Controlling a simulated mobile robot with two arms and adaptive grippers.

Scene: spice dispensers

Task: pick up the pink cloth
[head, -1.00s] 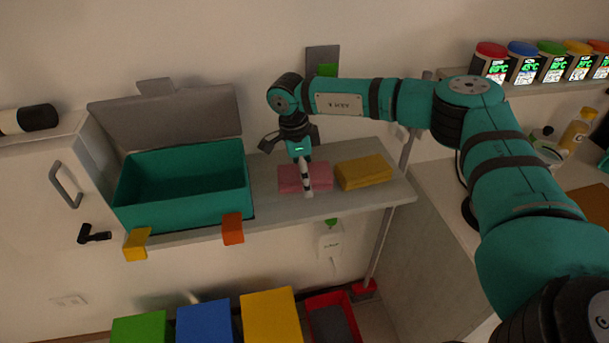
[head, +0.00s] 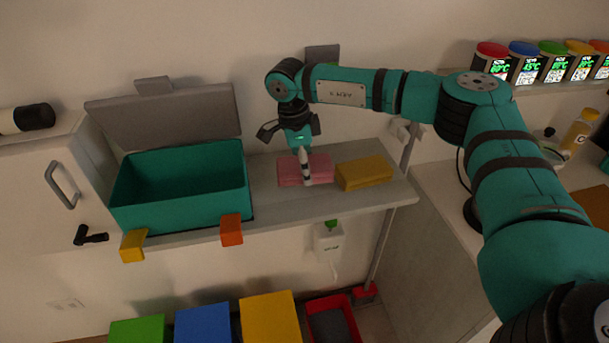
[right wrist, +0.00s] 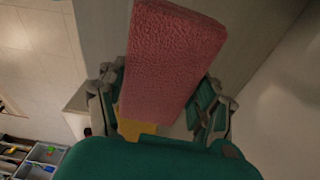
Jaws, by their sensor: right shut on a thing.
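The pink cloth (head: 320,168) is a folded block on the shelf, between the teal bin and the yellow cloth in the head view. My right gripper (head: 305,180) reaches down onto it from above. In the right wrist view the pink cloth (right wrist: 172,60) fills the middle, and my right gripper (right wrist: 160,110) has a finger on each long side of it, shut on it. In the head view the cloth looks still at shelf height; I cannot tell whether it touches the shelf. My left gripper is not in view.
The yellow cloth (head: 364,173) lies close on the right. The open teal bin (head: 180,210) stands on the left of the shelf (head: 270,215), with yellow and orange clips at its front edge. Lidded jars (head: 525,65) line the ledge at upper right. Coloured boxes (head: 270,315) stand below.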

